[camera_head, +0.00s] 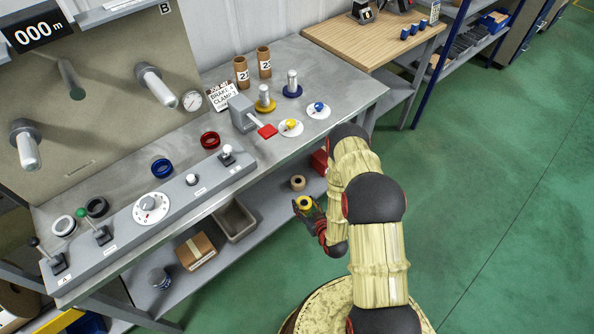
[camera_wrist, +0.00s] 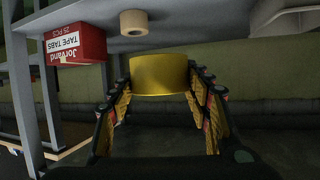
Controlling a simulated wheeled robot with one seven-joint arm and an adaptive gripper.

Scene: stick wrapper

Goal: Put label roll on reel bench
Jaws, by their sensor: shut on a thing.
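My gripper (camera_head: 309,210) is shut on a yellow roll (camera_head: 303,202), which I take to be the label roll. In the wrist view the roll (camera_wrist: 160,75) sits between the fingertips, its yellow outer side towards the camera. In the head view my gripper is beside the front of the grey metal bench (camera_head: 325,75), near its lower shelf (camera_head: 264,197). Which bench is the reel bench is not marked.
A tan roll (camera_head: 297,183) and a red TAPE TABS box (camera_wrist: 75,45) are on the lower shelf, close to my gripper. A cardboard box (camera_head: 196,251) and a grey bin (camera_head: 236,221) stand further left. A wooden bench (camera_head: 372,38) is at the back. The green floor at right is clear.

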